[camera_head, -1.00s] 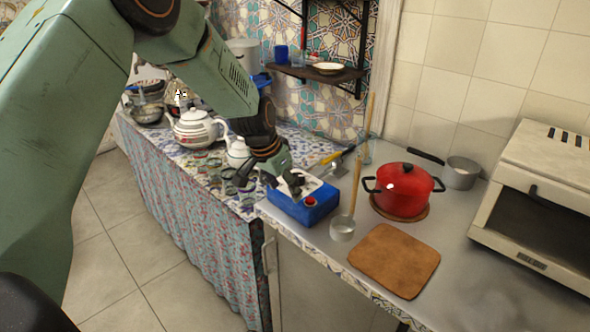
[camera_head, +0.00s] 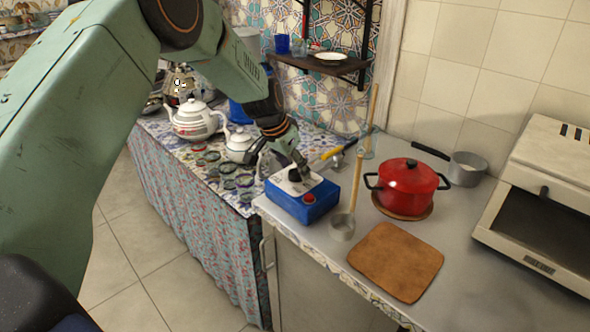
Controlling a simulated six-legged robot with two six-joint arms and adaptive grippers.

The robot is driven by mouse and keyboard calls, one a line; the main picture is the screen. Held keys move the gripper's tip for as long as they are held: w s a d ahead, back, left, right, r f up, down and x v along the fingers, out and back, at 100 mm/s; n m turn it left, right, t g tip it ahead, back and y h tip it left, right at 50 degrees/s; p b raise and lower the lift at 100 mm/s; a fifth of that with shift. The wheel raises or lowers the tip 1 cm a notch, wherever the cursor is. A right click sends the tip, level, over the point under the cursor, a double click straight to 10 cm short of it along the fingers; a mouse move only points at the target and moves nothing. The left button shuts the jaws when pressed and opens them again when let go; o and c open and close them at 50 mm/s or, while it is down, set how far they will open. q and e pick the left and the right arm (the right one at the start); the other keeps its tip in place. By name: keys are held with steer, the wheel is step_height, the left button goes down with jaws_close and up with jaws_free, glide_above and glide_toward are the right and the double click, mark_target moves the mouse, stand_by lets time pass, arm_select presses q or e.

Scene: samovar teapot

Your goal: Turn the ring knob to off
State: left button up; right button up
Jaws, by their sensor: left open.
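A blue box (camera_head: 315,207) with a white top plate stands on the metal counter. A red button (camera_head: 309,198) sits at its front corner. A dark knob (camera_head: 295,175) shows on the white plate, partly covered by my gripper; its ring shape and setting are too small to tell. My left gripper (camera_head: 300,170) reaches down from the upper left and is open, with its fingers right at the knob. I cannot tell whether they touch it. My right gripper is not in view.
A white teapot (camera_head: 195,122) and several glasses stand on the cloth-covered table behind left. A yellow-handled tool (camera_head: 335,152) lies behind the box.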

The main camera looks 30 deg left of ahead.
arm_select(q)
steer(key=shift+w+d+f, duration=0.1)
steer(key=shift+w+f, duration=0.05)
steer(key=shift+f, duration=0.4)
steer(key=shift+s+d+r, duration=0.1)
steer(key=shift+s+r, duration=0.1)
steer(key=shift+s, duration=0.05)
steer(key=shift+w+f, duration=0.25)
steer(key=shift+w, duration=0.1)
steer(key=c, duration=0.4)
steer(key=shift+s+r, duration=0.15)
steer(key=shift+s, duration=0.05)
steer(key=c, duration=0.5)
steer(key=shift+c, duration=1.4)
